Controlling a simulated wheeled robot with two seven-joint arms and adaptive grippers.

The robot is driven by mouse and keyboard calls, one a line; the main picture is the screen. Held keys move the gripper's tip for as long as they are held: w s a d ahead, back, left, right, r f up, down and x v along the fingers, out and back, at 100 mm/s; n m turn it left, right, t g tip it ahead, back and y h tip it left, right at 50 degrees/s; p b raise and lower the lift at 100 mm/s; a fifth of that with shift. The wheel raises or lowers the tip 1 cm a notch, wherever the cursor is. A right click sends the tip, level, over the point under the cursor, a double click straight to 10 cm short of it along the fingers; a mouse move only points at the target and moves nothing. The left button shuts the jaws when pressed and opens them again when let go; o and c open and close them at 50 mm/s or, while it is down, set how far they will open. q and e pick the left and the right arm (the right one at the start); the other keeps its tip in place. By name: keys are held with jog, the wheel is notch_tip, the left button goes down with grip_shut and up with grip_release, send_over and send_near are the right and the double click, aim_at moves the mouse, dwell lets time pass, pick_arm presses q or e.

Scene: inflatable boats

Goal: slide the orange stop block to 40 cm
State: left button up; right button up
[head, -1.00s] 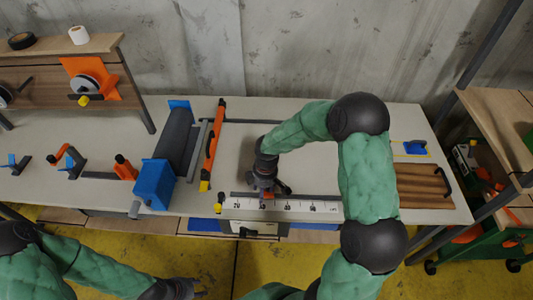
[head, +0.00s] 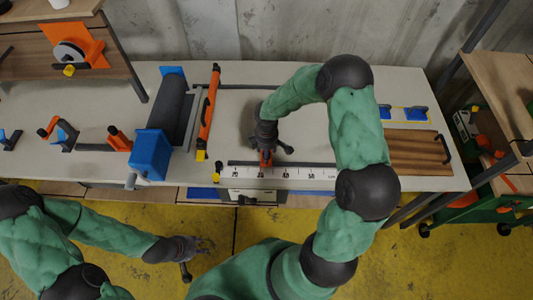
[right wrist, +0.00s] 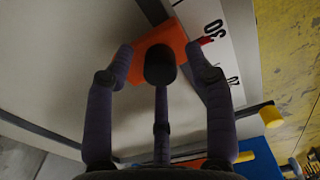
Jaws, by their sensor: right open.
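The orange stop block (head: 266,157) sits at the white ruler strip (head: 300,172) along the front of the bench, near the mark 30 in the head view. In the right wrist view the block (right wrist: 178,38) shows with a red pointer beside the printed 30 on the ruler (right wrist: 212,35). My right gripper (right wrist: 161,62) is open, its dark fingers spread on both sides of the block and one in front of its middle. I cannot tell whether they touch it. My left gripper (head: 196,258) is open and empty, over the yellow floor in front of the bench.
A grey conveyor with a blue end box (head: 152,155) and an orange bar (head: 209,112) stand left of the ruler. A wooden slatted board (head: 418,152) lies to the right. A dark rail (head: 315,164) runs behind the ruler; the bench top behind it is mostly clear.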

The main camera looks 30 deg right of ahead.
jog(key=shift+f, duration=0.45)
grip_shut()
jog(key=s+d, duration=0.1)
jog(key=d, duration=0.2)
jog(key=s+d+p, duration=0.1)
jog(key=s+d, duration=0.3)
jog(key=d, duration=0.1)
jog(key=shift+s+d, duration=0.1)
jog(key=shift+d, duration=0.2)
grip_release()
jog(key=shift+r, duration=0.15)
